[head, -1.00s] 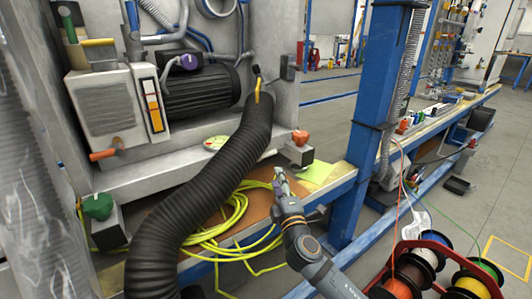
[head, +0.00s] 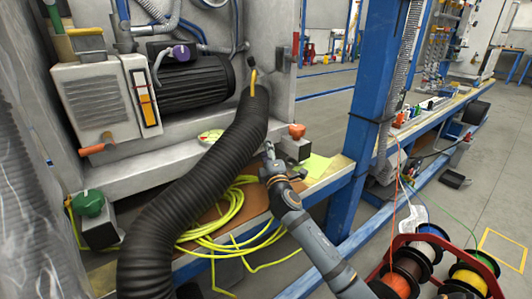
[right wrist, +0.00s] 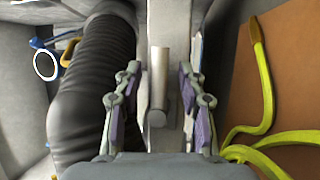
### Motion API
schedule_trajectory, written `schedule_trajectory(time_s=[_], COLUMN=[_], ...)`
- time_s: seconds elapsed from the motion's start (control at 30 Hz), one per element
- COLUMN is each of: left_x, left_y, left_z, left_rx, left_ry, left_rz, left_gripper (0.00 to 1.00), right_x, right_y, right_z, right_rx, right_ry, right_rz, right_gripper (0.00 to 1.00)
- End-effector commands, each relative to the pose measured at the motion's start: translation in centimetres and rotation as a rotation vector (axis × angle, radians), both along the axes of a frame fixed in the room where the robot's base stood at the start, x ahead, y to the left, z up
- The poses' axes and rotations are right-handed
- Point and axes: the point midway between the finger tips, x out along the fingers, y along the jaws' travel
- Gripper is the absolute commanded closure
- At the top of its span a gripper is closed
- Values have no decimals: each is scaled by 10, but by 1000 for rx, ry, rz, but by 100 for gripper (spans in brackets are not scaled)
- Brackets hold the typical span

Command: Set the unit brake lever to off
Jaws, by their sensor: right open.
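My right gripper (head: 270,158) reaches in from the lower right, beside the thick black hose, with its jaws open. In the right wrist view, its two fingers (right wrist: 158,105) stand apart on either side of a pale grey bar with a rounded end (right wrist: 158,85). I cannot tell whether the fingers touch the bar. No label marks the unit brake lever, so I cannot tell surely whether this bar is it. A small dark grey fitting (head: 281,60) sits on the unit's right edge above the gripper. My left gripper is not in view.
The black hose (head: 205,175) runs close left of the gripper. A red knob (head: 297,131) on a grey block is just right of it. Yellow cable (head: 225,215) lies below. A blue post (head: 365,110) stands right, with cable spools (head: 408,265) in front.

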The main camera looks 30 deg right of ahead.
Motion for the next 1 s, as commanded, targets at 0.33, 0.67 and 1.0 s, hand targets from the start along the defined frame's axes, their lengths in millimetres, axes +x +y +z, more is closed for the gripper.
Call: schedule_trajectory(time_s=[0.33,0.67,1.0], left_x=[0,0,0], left_y=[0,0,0], left_z=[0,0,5], left_rx=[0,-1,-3], left_ry=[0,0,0], left_rz=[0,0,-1], left_gripper=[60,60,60], right_x=[0,0,-2], right_y=[0,0,0], right_z=[0,0,0], right_rx=[0,0,30], right_ry=[0,0,3], right_rz=[0,0,0], right_gripper=[84,100,100])
